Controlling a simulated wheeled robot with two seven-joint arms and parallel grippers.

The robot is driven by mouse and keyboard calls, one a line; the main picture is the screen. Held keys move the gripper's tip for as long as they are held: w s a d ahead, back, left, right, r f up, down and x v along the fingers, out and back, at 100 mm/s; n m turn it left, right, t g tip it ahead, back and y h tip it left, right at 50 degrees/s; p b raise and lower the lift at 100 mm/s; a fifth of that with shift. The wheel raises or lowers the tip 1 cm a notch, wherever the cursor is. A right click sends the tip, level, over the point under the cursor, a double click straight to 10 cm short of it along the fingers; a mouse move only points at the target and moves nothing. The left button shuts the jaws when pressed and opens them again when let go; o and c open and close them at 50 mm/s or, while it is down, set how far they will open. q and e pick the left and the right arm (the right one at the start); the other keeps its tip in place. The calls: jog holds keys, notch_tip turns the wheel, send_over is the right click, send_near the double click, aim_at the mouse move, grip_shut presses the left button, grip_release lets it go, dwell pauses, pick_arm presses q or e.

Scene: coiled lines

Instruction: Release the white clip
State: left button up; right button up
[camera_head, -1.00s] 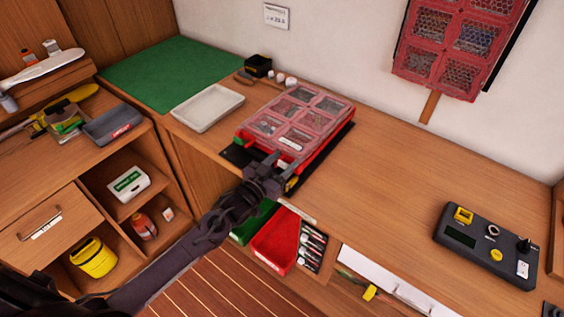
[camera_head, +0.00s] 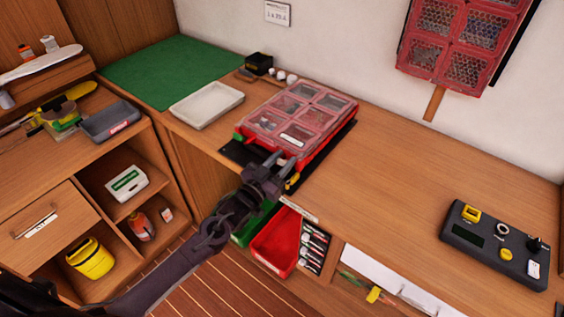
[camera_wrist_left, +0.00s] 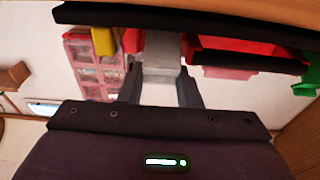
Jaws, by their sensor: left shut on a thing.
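A red organiser case with clear lids (camera_head: 305,115) lies on the workbench. My left gripper (camera_head: 283,162) is at the front edge of the case, coming in from the left. In the left wrist view its two fingers (camera_wrist_left: 161,88) are shut on the white clip (camera_wrist_left: 163,55), which looks pale grey-white and sits against the case's red edge. The fingers mostly hide the clip in the head view. A yellow clip (camera_wrist_left: 103,41) shows beside it, and a green one (camera_wrist_left: 306,87) at the right. I cannot tell whether the white clip is lifted.
A pale tray (camera_head: 206,104) and a green mat (camera_head: 170,70) are left of the case. A dark control box (camera_head: 497,244) is at the far right. The bench between it and the case is clear. A red bin (camera_head: 275,243) sits below the front edge.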

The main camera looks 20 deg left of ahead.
pick_arm(q)
jog(key=o, duration=1)
jog(key=shift+s+a+f, duration=0.15)
jog(key=shift+s+f, duration=0.1)
jog(key=shift+s, duration=0.25)
jog(key=b+v, duration=0.1)
jog(key=v, duration=0.5)
jog(key=shift+s+a+b, duration=0.2)
jog(key=shift+s+b, duration=0.15)
